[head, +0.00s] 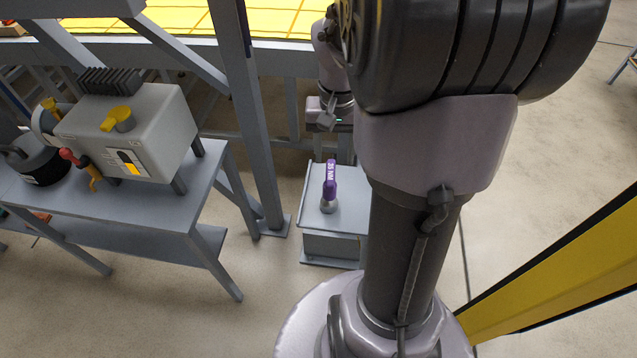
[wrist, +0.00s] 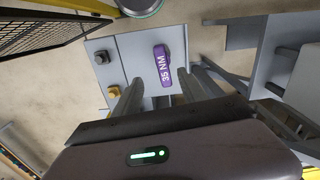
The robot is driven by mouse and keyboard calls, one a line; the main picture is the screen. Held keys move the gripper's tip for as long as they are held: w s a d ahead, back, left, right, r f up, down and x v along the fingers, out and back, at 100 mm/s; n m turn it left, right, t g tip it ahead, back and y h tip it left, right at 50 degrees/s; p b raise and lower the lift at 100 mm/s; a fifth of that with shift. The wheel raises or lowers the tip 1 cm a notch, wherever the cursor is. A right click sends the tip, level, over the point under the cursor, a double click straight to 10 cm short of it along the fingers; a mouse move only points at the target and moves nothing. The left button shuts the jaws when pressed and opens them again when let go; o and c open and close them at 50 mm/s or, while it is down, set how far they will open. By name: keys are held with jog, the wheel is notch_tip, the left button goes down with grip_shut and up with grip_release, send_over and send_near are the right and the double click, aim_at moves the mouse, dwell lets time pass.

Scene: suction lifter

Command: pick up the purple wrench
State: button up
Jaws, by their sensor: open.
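The purple wrench (head: 330,173) carries the white marking "35 NM" and has a grey metal end. It is on the small grey stand (head: 347,217) in the head view. In the wrist view the purple wrench (wrist: 162,66) lies ahead of my gripper (wrist: 165,84), roughly in line with the gap between the fingers. My gripper (head: 328,117) is open and empty. In the head view it is behind the stand, partly hidden by my arm. The fingers appear apart from the wrench; how far above it they are is hard to tell.
A grey bench (head: 200,196) with a pale machine box (head: 140,135) stands at the left. A grey upright post (head: 256,125) rises close beside the stand. In the wrist view a dark knob (wrist: 101,57) and a brass knob (wrist: 114,91) sit left of the wrench.

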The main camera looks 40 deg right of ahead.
aim_at(330, 184)
jog(key=f+b, duration=0.1)
jog(key=f, duration=0.2)
jog(key=f+b, duration=0.1)
jog(key=f, duration=0.3)
jog(key=f+b, duration=0.1)
jog(key=f, duration=0.3)
jog(key=shift+w+a, duration=0.2)
jog(key=shift+a, duration=0.1)
jog(key=shift+r, duration=0.1)
grip_shut()
